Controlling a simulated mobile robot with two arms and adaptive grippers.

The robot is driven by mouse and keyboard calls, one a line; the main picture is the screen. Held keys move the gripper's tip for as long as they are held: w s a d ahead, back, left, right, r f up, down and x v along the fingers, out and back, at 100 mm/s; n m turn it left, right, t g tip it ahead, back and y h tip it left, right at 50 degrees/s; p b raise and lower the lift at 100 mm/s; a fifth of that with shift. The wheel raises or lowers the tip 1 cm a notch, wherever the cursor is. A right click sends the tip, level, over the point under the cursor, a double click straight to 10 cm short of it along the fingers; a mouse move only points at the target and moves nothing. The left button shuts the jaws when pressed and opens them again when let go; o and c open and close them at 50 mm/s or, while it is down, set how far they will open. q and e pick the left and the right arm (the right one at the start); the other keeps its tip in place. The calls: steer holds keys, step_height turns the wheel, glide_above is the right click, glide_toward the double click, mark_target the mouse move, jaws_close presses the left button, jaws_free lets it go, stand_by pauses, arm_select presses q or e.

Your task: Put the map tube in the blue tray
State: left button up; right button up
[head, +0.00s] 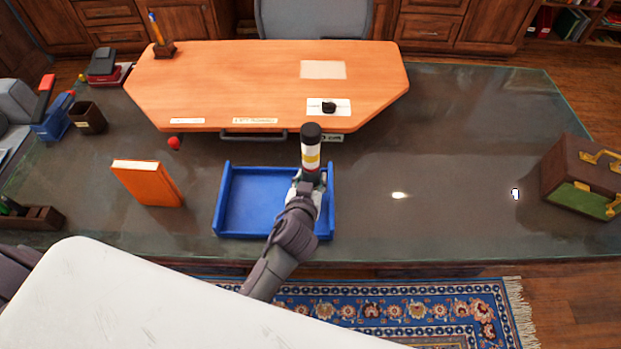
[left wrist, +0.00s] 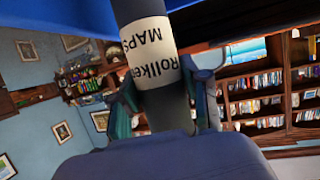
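The map tube (head: 311,158) is a dark cylinder with a black cap and a white and yellow band. My left gripper (head: 308,187) is shut around its lower part and holds it roughly upright. In the left wrist view the tube (left wrist: 150,45) shows close up, with a white label reading "MAPS", between the fingers (left wrist: 165,105). The blue tray (head: 222,203) lies on the glass-topped desk, open and empty where I can see it. The tube and gripper overlap the tray's right side in the head view; their height above it is unclear. My right gripper is out of view.
An orange book (head: 147,184) stands left of the tray. A raised orange wooden desktop (head: 240,80) lies behind it, with a small red ball (head: 174,143) near its front edge. A brown case (head: 585,177) stands far right. The glass between tray and case is mostly clear.

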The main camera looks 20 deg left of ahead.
arm_select(q)
steer(key=o, duration=0.4)
steer(key=shift+w+a, duration=0.1)
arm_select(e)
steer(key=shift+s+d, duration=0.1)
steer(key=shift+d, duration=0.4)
arm_select(q)
steer(key=shift+r+p, duration=0.25)
steer(key=shift+p, duration=0.05)
steer(key=shift+s, duration=0.4)
steer(key=b+v, duration=0.2)
steer(key=v, duration=0.9)
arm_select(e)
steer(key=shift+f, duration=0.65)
arm_select(q)
steer(key=shift+r, duration=0.15)
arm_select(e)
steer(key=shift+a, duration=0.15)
